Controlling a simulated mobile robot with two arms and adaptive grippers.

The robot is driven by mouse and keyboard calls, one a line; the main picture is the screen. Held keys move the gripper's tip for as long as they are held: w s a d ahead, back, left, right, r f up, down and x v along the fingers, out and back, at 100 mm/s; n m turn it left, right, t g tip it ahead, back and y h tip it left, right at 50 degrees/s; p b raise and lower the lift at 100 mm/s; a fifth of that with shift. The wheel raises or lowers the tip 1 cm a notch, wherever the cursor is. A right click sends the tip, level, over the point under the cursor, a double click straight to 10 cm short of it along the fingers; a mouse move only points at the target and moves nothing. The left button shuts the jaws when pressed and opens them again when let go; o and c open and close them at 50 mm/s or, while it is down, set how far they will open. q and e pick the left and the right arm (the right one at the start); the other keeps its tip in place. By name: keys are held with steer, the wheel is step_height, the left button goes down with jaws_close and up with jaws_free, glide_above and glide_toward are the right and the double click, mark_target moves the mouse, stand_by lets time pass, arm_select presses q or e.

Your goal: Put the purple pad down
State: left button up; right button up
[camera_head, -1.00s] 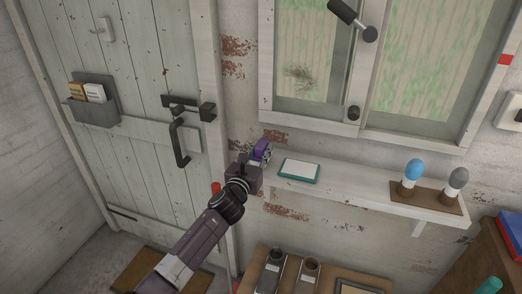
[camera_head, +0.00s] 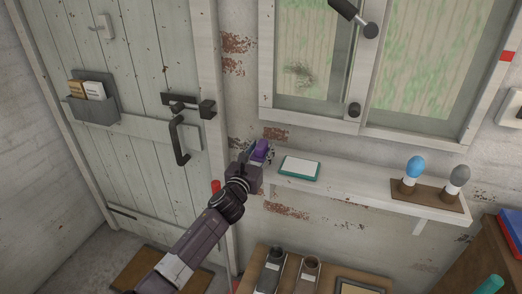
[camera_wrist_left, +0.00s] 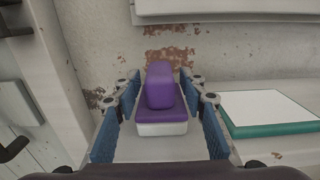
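The purple pad (camera_wrist_left: 166,98) has a purple block-shaped grip on top and a pale underside. In the left wrist view it sits upright on the left end of the white shelf (camera_wrist_left: 150,152). In the head view the pad (camera_head: 261,148) is partly hidden by my left gripper (camera_head: 262,153). My left gripper (camera_wrist_left: 160,110) is open, with its blue-lined fingers on both sides of the pad and a visible gap on each side. My right gripper is not in view.
A teal-edged white board (camera_head: 299,168) lies on the shelf just right of the pad. A brown holder (camera_head: 428,195) with a blue-topped and a grey-topped item stands farther right. The window (camera_head: 350,70) is above; the door (camera_head: 140,150) is left.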

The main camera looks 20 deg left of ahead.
mark_target(257, 153)
arm_select(q)
steer(key=shift+s+r, duration=0.1)
steer(key=shift+r, duration=0.2)
steer(key=s, duration=0.4)
steer(key=s+b, duration=0.1)
steer(key=s, duration=0.1)
steer(key=shift+s+a+f, duration=0.15)
steer(key=shift+a, duration=0.2)
steer(key=shift+s, duration=0.7)
